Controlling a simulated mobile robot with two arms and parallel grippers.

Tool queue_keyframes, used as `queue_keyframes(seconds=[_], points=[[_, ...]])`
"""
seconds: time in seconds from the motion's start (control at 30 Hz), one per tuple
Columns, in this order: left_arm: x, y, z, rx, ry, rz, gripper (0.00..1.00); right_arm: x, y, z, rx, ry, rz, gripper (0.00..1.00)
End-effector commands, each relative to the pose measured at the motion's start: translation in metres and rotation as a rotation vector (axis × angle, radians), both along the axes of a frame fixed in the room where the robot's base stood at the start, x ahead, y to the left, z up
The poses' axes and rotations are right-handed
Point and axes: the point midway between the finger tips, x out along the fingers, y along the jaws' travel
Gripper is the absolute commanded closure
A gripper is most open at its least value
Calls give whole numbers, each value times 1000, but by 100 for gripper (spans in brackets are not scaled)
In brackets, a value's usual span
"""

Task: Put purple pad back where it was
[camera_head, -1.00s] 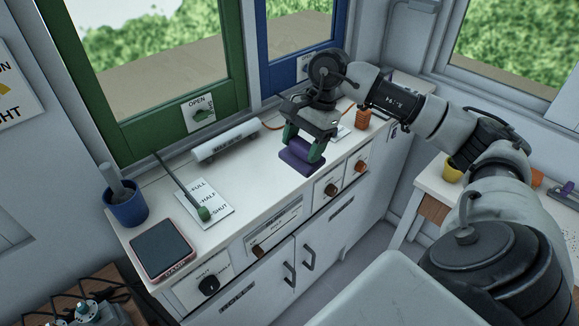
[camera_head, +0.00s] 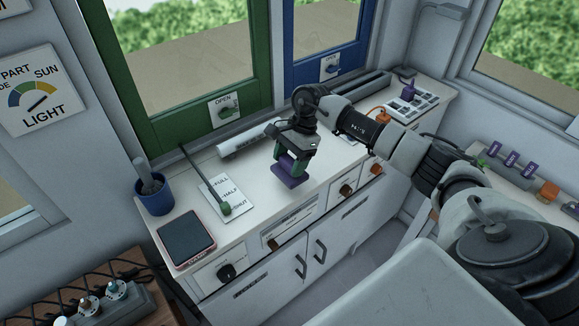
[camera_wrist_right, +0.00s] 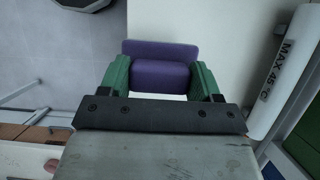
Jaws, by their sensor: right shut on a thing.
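The purple pad (camera_head: 290,171) is held in my right gripper (camera_head: 292,158), above the front part of the white counter. In the right wrist view the purple pad (camera_wrist_right: 160,68) sits between the two green fingers of the gripper (camera_wrist_right: 160,80), which are shut on its sides. The pad shows a flat plate with a thicker block. Whether its underside touches the counter is hard to tell. My left gripper is not in view.
The white counter (camera_head: 258,204) holds a lever on a FULL/HALF/SHUT card (camera_head: 224,197), a dark tablet (camera_head: 187,238), a blue pot (camera_head: 155,196) and a white cylinder (camera_head: 240,143). A panel with a purple-handled item (camera_head: 407,92) stands at the far right end. Cabinet knobs line the front.

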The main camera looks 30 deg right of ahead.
Motion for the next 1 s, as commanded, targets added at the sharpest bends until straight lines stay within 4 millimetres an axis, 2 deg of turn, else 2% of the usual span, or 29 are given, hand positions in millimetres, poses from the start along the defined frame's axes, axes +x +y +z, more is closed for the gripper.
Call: queue_keyframes(seconds=[0.2,0.33,0.7,0.73,0.8,0.87,1.0], points=[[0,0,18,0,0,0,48,0,1,-25,1,6,-2,56],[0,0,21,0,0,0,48,0,0,-38,0,2,-1,56],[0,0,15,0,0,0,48,1,0,-44,-1,0,0,56],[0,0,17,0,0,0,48,0,0,-43,-1,0,-1,32],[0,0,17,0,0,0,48,0,0,-42,0,0,-1,21],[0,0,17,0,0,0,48,0,0,-42,0,0,-1,12],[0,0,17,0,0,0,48,0,0,-42,0,0,-1,11]])
